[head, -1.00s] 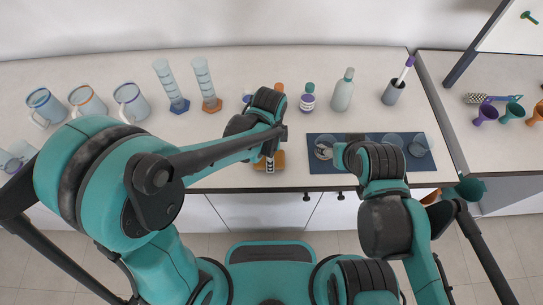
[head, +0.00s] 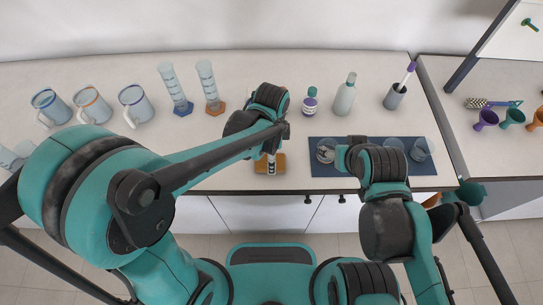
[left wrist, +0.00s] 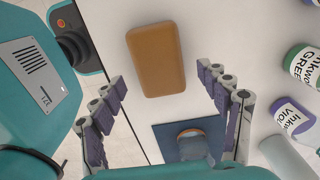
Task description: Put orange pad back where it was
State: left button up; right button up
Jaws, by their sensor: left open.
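The orange pad (head: 280,168) lies flat on the white counter near its front edge, left of the dark blue mat (head: 318,168). My left gripper (head: 271,164) is over the pad and partly hides it in the head view. In the left wrist view, the open left gripper (left wrist: 162,95) has a finger on either side. The pad (left wrist: 156,60) shows whole beyond the fingertips, with nothing between the fingers.
Several glass beakers (head: 421,149) stand on the mat. Behind are a violet ink bottle (head: 310,101), a clear bottle (head: 345,94) and two cylinders (head: 208,87). Jugs (head: 135,106) stand at left. A green ink bottle (left wrist: 303,64) shows right of the pad in the wrist view.

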pick_arm(q)
notch_tip(320, 180, up, 10)
jog(key=p, duration=0.2)
jog(key=shift+f, duration=0.25)
jog(key=s+a+r+n+t, duration=0.2)
jog(key=a+n+t, duration=0.1)
jog(key=a+n, duration=0.6)
jog(key=s+a+r+n+t, duration=0.2)
jog(key=s+a+n+t, duration=0.1)
jog(key=a+n, duration=0.6)
jog(key=shift+s+a+r+t, duration=0.15)
jog(key=shift+r+t, duration=0.1)
jog(key=shift+t, duration=0.35)
notch_tip(320, 180, down, 7)
jog(key=b, duration=0.6)
jog(key=shift+r, duration=0.1)
